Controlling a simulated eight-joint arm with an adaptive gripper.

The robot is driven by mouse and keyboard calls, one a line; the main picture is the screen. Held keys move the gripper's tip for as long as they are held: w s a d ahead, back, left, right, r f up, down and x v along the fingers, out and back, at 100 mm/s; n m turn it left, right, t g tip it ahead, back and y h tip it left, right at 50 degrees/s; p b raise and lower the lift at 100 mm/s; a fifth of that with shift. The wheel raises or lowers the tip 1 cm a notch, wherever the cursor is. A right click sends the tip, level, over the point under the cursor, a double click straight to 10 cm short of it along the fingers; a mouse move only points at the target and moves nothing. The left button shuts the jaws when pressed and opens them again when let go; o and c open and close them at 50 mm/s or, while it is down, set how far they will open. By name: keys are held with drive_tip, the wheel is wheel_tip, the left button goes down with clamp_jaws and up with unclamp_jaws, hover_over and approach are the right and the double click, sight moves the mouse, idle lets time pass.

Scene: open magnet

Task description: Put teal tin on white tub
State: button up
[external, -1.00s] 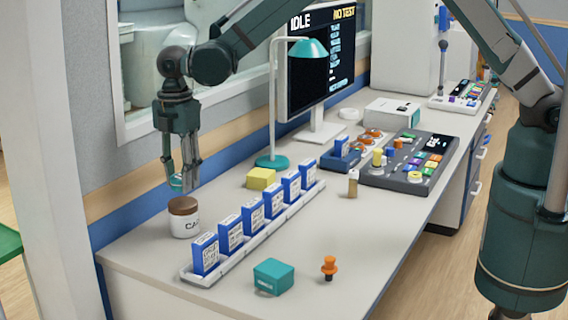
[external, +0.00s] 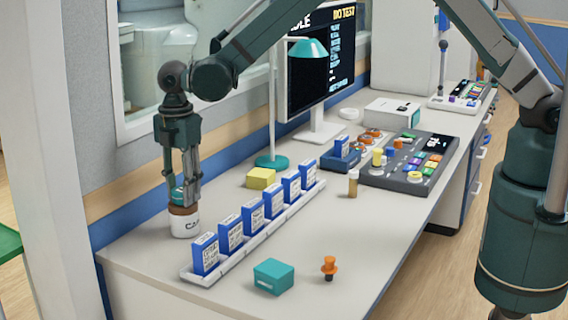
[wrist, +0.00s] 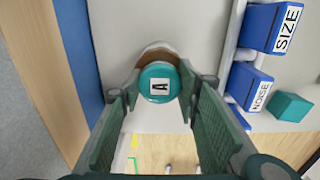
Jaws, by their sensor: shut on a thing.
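The white tub (external: 185,227) with a brown lid (external: 183,210) stands at the near left end of the desk. The teal tin (external: 177,197) is between the fingers of my gripper (external: 186,195), right over the brown lid. In the wrist view the teal tin (wrist: 148,92) shows a round top with a letter A label, and my gripper (wrist: 160,84) is shut on its sides. The brown lid (wrist: 155,56) peeks out beyond the tin there, so the tin looks slightly off centre. I cannot tell whether tin and lid touch.
A white rack (external: 237,256) with several blue boxes runs just right of the tub. A teal box (external: 273,277) and an orange knob (external: 329,267) stand nearer the front. A yellow block (external: 261,178) and a teal lamp (external: 272,161) are further back.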

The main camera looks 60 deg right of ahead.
sight(181, 189)
drive_tip(key=shift+f, duration=0.15)
drive_tip(key=o, duration=0.9)
wheel_tip(181, 189, up, 12)
drive_tip(key=shift+r+p, duration=0.2)
drive_tip(key=shift+p, duration=0.1)
idle(0.5)
